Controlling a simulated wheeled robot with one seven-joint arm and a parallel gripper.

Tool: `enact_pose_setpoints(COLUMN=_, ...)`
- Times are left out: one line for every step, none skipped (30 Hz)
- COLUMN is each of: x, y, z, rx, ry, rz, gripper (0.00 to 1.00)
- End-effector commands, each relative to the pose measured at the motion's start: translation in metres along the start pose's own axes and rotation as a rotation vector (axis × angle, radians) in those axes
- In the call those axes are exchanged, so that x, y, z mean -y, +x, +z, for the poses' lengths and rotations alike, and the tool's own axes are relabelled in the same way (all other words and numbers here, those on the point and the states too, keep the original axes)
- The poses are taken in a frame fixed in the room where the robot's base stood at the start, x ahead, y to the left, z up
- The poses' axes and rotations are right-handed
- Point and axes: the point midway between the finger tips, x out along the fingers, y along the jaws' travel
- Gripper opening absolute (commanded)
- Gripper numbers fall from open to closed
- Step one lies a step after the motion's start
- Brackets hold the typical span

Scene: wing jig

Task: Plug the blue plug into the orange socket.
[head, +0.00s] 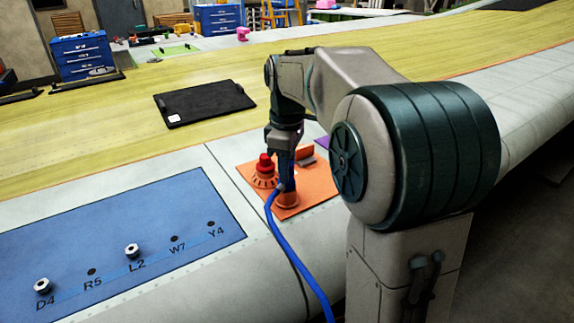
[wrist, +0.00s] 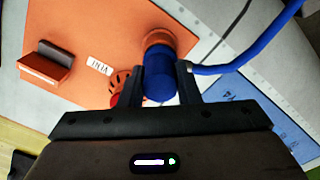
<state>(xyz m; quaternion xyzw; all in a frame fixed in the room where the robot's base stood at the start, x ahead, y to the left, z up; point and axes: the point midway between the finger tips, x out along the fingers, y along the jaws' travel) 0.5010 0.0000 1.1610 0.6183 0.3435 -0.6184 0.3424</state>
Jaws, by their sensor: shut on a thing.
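The blue plug (wrist: 160,78) is between the two fingers of my gripper (wrist: 165,84) in the wrist view, and the gripper is shut on it. In the head view the plug (head: 287,174) is upright directly over the orange socket (head: 287,200). The socket's orange ring (wrist: 175,38) shows just past the plug in the wrist view. The plug overlaps the ring there, so I cannot tell how far it sits in it. A blue cable (head: 279,228) runs from the plug down over the front edge.
The socket stands on an orange mat (head: 246,172). A red knob (head: 265,161) on a toothed orange base is close by on the left. An orange block (wrist: 45,66) is behind. A blue panel (head: 150,225) with pegs lies left; a black tray (head: 204,101) lies farther back.

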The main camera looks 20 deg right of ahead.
Motion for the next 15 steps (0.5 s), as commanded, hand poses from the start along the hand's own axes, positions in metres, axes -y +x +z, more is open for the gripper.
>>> enact_pose_setpoints(x=0.0000, y=-0.0002, z=0.0000, rx=0.000, ry=0.000, rz=0.000, gripper=0.08)
enact_pose_setpoints(x=0.0000, y=-0.0003, z=0.0000, rx=0.000, ry=0.000, rz=0.000, gripper=0.08)
enact_pose_setpoints(x=0.0000, y=-0.0003, z=0.0000, rx=0.000, ry=0.000, rz=0.000, gripper=0.08)
enact_pose_setpoints(x=0.0000, y=-0.0003, z=0.0000, rx=0.000, ry=0.000, rz=0.000, gripper=0.08)
enact_pose_setpoints(x=0.0000, y=-0.0003, z=0.0000, rx=0.000, ry=0.000, rz=0.000, gripper=0.38)
enact_pose_setpoints(x=0.0000, y=-0.0003, z=0.0000, rx=0.000, ry=0.000, rz=0.000, gripper=0.49)
enact_pose_setpoints(x=0.0000, y=-0.0003, z=0.0000, rx=0.000, ry=0.000, rz=0.000, gripper=0.55)
enact_pose_setpoints(x=0.0000, y=-0.0003, z=0.0000, rx=0.000, ry=0.000, rz=0.000, gripper=0.55)
enact_pose_setpoints(x=0.0000, y=-0.0002, z=0.0000, rx=0.000, ry=0.000, rz=0.000, gripper=0.55)
enact_pose_setpoints(x=0.0000, y=-0.0002, z=0.0000, rx=0.000, ry=0.000, rz=0.000, gripper=0.55)
enact_pose_setpoints(x=0.0000, y=-0.0002, z=0.0000, rx=0.000, ry=0.000, rz=0.000, gripper=0.55)
enact_pose_setpoints(x=0.0000, y=-0.0002, z=0.0000, rx=0.000, ry=0.000, rz=0.000, gripper=0.55)
enact_pose_setpoints(x=0.0000, y=-0.0002, z=0.0001, rx=0.000, ry=0.000, rz=0.000, gripper=0.55)
enact_pose_setpoints(x=0.0001, y=0.0002, z=0.0001, rx=0.001, ry=0.000, rz=-0.001, gripper=0.55)
enact_pose_setpoints(x=0.0000, y=-0.0003, z=0.0001, rx=0.000, ry=0.000, rz=-0.001, gripper=0.55)
